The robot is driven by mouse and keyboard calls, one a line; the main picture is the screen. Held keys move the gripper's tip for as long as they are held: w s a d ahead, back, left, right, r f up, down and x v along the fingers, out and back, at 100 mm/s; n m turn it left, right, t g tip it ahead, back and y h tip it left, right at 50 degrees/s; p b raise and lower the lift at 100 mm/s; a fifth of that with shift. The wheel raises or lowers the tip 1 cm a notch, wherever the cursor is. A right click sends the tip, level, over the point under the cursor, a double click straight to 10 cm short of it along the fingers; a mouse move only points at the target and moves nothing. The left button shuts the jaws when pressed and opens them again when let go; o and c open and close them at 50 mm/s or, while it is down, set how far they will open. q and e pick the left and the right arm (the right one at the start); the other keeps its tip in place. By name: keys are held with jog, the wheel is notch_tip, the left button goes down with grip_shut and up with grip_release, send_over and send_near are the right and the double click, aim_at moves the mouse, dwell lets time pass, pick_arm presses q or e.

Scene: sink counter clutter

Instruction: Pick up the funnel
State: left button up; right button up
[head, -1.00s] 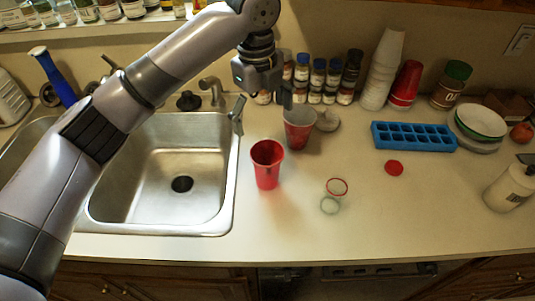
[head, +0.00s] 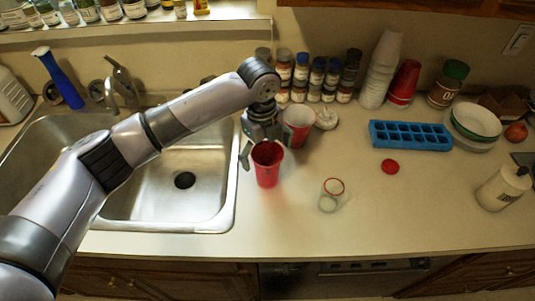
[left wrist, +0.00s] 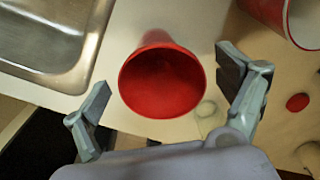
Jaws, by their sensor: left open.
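I cannot pick out a clear funnel shape. A red, tapered, cup-like vessel (head: 267,172) stands upright on the counter, right of the sink. In the left wrist view this red vessel (left wrist: 162,82) shows its wide round mouth between my fingers. My left gripper (head: 262,146) is open and empty, close above and behind the vessel's rim. One finger shows on each side of the mouth, with gaps and no visible contact. A small pale lump (head: 326,118) lies behind; its shape is unclear. My right gripper is not in view.
A clear cup with a red rim (head: 331,194) is to the right. A sink (head: 170,212) is left, spice jars (head: 319,82) and a blue ice tray (head: 410,136) behind. The front counter is clear.

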pick_arm(q)
jog(key=shift+c, duration=0.5)
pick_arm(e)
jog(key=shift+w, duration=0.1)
pick_arm(q)
jog(key=c, duration=0.8)
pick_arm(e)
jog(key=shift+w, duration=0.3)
pick_arm(q)
notch_tip(320, 180, up, 28)
jog(key=p, duration=0.6)
jog(key=shift+f, duration=0.25)
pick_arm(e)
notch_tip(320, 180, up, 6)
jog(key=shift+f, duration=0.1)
